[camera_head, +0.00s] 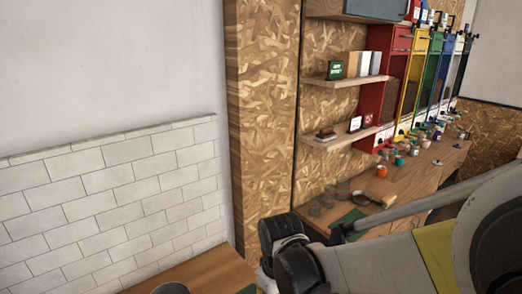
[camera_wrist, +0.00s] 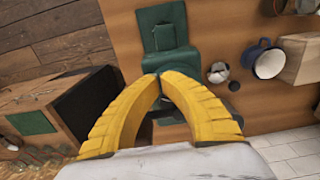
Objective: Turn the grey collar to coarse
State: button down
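In the wrist view my gripper (camera_wrist: 160,76) has two curved yellow fingers whose tips come together, with no object clearly held between them. Behind and beyond the tips is a green device (camera_wrist: 182,60), with a green flat part (camera_wrist: 160,22) at the top of the picture. The fingers hide part of the device. Dark parts show in the gap below the fingertips, but I cannot tell what they are. I cannot make out the grey collar or any coarse mark in either view. In the head view my fingertips are not clearly visible.
In the wrist view, a blue-rimmed mug (camera_wrist: 268,62), a small black-and-white item (camera_wrist: 218,73) and a wooden block (camera_wrist: 303,60) are at right. The head view shows shelves (camera_head: 345,81), coloured dispensers (camera_head: 398,42) and a counter (camera_head: 432,168) with jars.

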notch_tip(320, 180, up, 5)
jog(key=p, duration=0.3)
jog(key=shift+s+d, duration=0.1)
jog(key=s+d+f+m+t+b, duration=0.3)
jog(key=d+f+b, duration=0.3)
jog(key=b, duration=0.6)
jog(key=s+d+f+m+t+b, duration=0.4)
jog(key=d+f+b, duration=0.2)
jog(key=d+b, duration=0.3)
jog(key=b, duration=0.3)
jog(key=shift+d+f, duration=0.15)
